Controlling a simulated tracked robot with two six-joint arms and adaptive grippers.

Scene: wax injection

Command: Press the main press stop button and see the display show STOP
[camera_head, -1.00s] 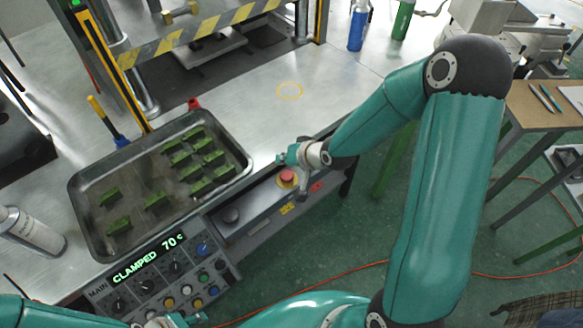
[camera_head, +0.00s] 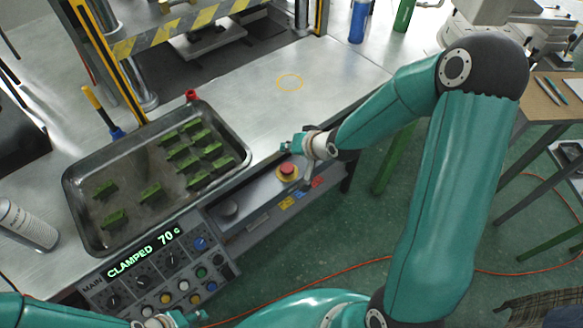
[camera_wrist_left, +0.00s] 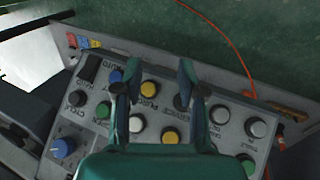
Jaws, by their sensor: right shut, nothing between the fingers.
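The control panel (camera_head: 165,280), marked MAIN, stands at the bench's front left. Its display (camera_head: 143,255) reads CLAMPED 70 in green. A red mushroom button (camera_head: 287,171) on a yellow base sits on the bench's front ledge. My right gripper (camera_head: 284,147) is shut and empty, just beyond the red button, apart from it. My left gripper (camera_head: 188,318) shows partly at the bottom edge, near the panel. In the left wrist view its fingers (camera_wrist_left: 158,75) are apart, over the panel's buttons, with a yellow button (camera_wrist_left: 149,88) seen between them. I cannot read a STOP label.
A metal tray (camera_head: 72,205) with several green pieces lies behind the panel. The press (camera_head: 190,30) stands at the back. A grey cylinder (camera_head: 25,226) is at the left, and a wooden table (camera_head: 535,112) at the right.

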